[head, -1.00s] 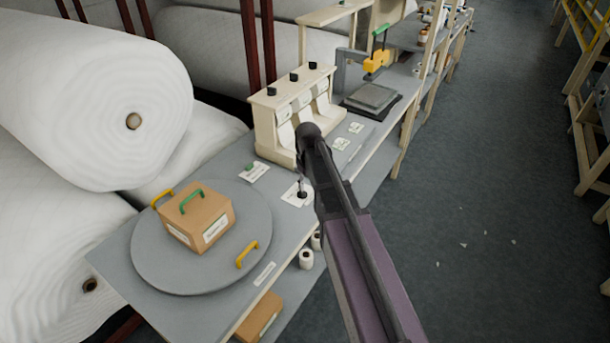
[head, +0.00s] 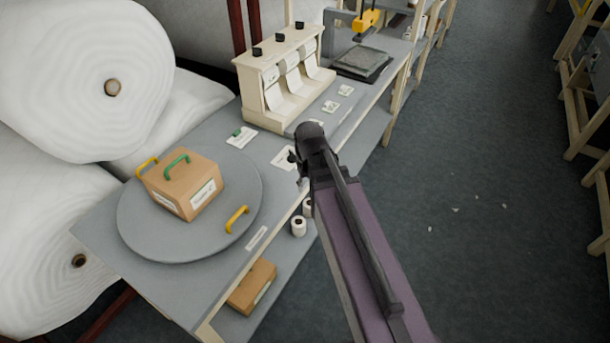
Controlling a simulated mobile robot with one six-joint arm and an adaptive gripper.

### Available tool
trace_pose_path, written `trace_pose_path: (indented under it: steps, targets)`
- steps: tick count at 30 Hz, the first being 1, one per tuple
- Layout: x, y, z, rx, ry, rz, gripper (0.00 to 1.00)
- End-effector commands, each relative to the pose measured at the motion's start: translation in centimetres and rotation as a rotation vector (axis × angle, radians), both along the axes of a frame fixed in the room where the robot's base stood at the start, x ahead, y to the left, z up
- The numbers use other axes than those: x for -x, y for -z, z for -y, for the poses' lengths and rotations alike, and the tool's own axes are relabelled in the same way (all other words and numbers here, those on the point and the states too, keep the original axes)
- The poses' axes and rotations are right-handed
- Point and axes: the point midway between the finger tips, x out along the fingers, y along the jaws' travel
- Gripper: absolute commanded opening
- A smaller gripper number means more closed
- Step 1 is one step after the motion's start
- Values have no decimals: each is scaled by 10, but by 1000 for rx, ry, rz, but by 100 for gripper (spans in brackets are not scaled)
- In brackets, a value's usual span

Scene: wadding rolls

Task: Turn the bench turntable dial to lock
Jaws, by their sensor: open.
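The turntable (head: 150,236) is a round grey disc on the bench, with two yellow handles at its rim. A brown box (head: 185,183) with a green handle stands on it. Right of the turntable a white plate (head: 281,158) lies on the bench. A small black knob, seemingly the dial (head: 292,156), shows at this plate, partly covered by my arm's dark end. Its pointing direction is too small to read. My gripper (head: 300,181) is mostly hidden behind my arm, near the bench's front edge and just in front of the dial. No contact can be made out.
A cream dispenser (head: 282,75) with black knobs stands behind the dial, and a dark scale-like plate (head: 362,63) beyond it. Large white rolls (head: 85,80) crowd the left. White spools (head: 299,227) and a carton (head: 252,286) sit below the bench top.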

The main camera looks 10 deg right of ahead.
Motion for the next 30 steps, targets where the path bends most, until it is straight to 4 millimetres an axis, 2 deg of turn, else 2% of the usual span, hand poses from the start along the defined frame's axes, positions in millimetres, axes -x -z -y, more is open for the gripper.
trace_pose_path:
  steps: [1, 3, 12, 30]
  targets:
    - [10, 5, 0, 0, 15, 0, 53]
    - [19, 7, 0, 0, 39, 0, 53]
    - [43, 14, 0, 0, 107, 0, 53]
    - [46, 15, 0, 0, 120, 0, 53]
